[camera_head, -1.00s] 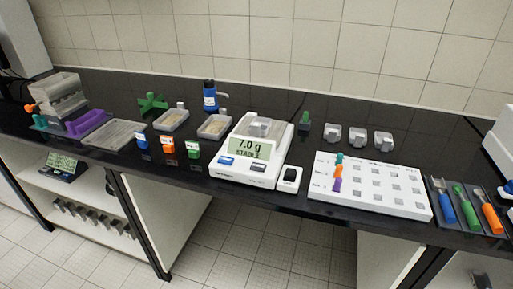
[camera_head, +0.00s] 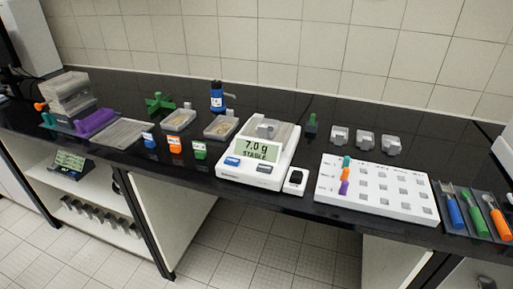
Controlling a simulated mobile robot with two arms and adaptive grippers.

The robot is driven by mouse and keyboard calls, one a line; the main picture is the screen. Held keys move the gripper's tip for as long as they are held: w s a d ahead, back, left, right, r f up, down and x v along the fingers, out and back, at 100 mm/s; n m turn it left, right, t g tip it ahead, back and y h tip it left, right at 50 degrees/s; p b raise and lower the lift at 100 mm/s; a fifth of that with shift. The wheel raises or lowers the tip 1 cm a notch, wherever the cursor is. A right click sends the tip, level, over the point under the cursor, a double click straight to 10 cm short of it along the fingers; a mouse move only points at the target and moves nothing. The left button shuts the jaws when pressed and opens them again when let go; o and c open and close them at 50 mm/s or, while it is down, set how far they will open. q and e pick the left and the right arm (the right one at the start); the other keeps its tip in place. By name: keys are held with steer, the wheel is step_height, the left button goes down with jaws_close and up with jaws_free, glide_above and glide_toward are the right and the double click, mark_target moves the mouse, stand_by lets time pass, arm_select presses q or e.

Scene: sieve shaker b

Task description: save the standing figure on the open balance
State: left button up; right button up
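The balance (camera_head: 233,176) stands on the black bench, a white unit with a display (camera_head: 258,151) reading "7.0 g STABLE". Its front carries a blue button (camera_head: 232,161) and a dark grey button (camera_head: 264,169). A small grey piece (camera_head: 267,129) sits on its pan, which looks open at the top. A small white unit with a black top (camera_head: 296,180) stands beside the balance at its right front. Neither of my grippers shows in the head view.
A white board with square recesses (camera_head: 374,205) lies to the right, with coloured pegs at its left side. Several tools in a tray (camera_head: 470,212) lie farther right. Blue, orange and green blocks (camera_head: 175,146) and two shallow trays (camera_head: 220,128) stand left of the balance. Three grey pieces (camera_head: 366,142) stand behind the board.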

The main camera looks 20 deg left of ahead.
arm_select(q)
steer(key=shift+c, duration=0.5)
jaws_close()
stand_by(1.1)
